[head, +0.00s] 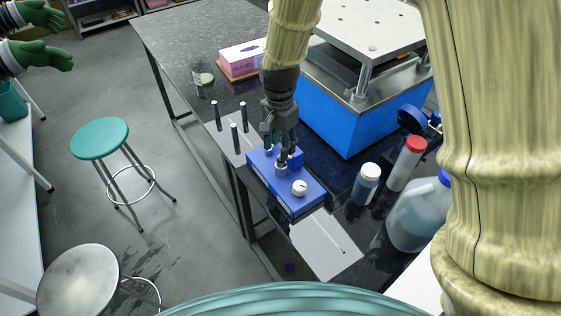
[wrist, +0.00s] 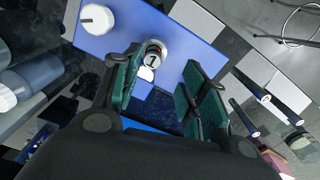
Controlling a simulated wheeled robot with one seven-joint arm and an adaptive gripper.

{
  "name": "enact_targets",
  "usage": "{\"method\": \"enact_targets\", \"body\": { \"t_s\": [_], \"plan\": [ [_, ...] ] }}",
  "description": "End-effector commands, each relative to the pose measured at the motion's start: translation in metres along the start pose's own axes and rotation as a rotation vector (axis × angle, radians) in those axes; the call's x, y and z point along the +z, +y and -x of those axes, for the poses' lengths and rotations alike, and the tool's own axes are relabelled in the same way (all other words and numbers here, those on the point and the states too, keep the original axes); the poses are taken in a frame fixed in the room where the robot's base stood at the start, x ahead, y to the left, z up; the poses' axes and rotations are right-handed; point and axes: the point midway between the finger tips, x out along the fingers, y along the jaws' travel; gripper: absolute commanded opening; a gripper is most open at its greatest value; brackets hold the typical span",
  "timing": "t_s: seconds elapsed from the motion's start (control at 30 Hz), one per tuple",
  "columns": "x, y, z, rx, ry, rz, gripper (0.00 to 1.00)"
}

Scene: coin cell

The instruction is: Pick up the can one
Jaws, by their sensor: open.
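The can one (wrist: 152,57) is a small silvery can with a "1" on its label. It stands on a blue block (wrist: 190,25), which also shows in the head view (head: 309,203). In the head view, the can (head: 281,171) is partly hidden by my gripper (head: 284,158), which points down over the block. In the wrist view, my gripper (wrist: 166,68) has its two green-padded fingers apart. The can appears between them, closer to the left finger. I cannot tell whether that finger touches it.
A white knob (head: 299,188) sits on the block near the can. Dark posts (head: 235,139) stand to the left. A big blue machine (head: 345,110) stands close behind at the right. A white-capped bottle (head: 366,184), red-capped tube (head: 407,163) and jug (head: 418,215) stand right of the block.

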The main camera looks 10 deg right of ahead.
Motion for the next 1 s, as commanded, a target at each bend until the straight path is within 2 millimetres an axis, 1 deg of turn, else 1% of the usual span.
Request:
{"method": "enact_targets", "body": {
  "t_s": [0.13, 0.4, 0.53, 0.7, 0.93, 1.0],
  "plan": [
    [0.003, 0.005, -0.004, -0.001, 0.0, -0.002, 0.43],
    [0.002, 0.003, -0.032, 0.002, -0.001, -0.002, 0.43],
    [0.001, 0.003, -0.042, 0.001, -0.001, -0.001, 0.43],
    [0.001, 0.003, -0.048, 0.0, 0.001, 0.0, 0.43],
    [0.001, 0.003, -0.049, 0.0, 0.001, 0.0, 0.43],
    [0.001, 0.003, -0.049, 0.0, 0.001, 0.0, 0.3]
  ]
}}
